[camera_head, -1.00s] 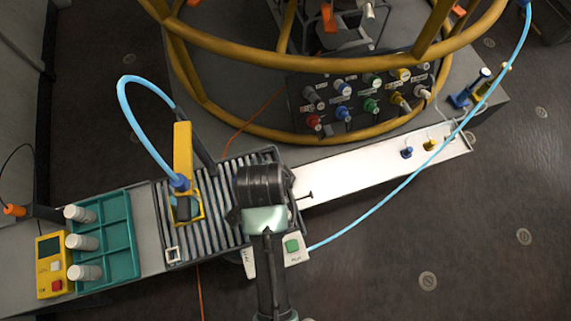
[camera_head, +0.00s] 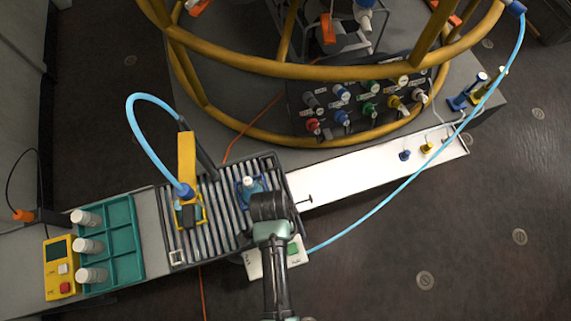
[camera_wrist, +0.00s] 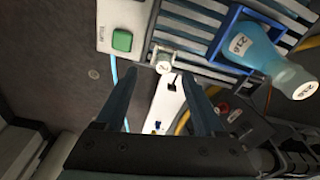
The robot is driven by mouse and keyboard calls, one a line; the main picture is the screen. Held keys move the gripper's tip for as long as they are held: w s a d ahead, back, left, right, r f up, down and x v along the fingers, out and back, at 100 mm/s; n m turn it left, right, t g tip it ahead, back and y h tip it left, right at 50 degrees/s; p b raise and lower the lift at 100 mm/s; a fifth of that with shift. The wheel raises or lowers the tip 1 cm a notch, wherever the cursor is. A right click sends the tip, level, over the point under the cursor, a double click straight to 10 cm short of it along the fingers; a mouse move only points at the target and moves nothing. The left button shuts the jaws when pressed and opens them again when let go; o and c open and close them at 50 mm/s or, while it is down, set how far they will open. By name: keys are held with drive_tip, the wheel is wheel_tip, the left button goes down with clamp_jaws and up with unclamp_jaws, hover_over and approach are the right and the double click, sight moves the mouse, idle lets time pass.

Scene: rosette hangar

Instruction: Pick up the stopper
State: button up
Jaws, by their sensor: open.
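A pale blue flask (camera_head: 254,189) stands in a blue square holder on the slatted rack, just beyond my gripper (camera_head: 269,207). Its white top (camera_head: 249,181), which looks like the stopper, is seated on it. In the wrist view, the flask (camera_wrist: 256,48) is at upper right, with the pale, labelled top (camera_wrist: 296,83) toward the camera. My gripper (camera_wrist: 157,76) is open there, its two dark fingers apart with nothing held between them. The flask is outside the fingers, to their right. The fingertips are hidden in the head view.
A yellow device (camera_head: 187,165) with a blue hose stands on the rack, left of the flask. A teal tray (camera_head: 123,238) with white bottles is further left. A green-button box (camera_head: 268,262) is in front. A white strip (camera_head: 350,180) with small coloured pieces extends right, below a yellow ring frame (camera_head: 300,70).

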drive_tip(key=f, duration=0.4)
drive_tip(key=shift+w+d, duration=0.1)
drive_tip(key=shift+w, duration=0.25)
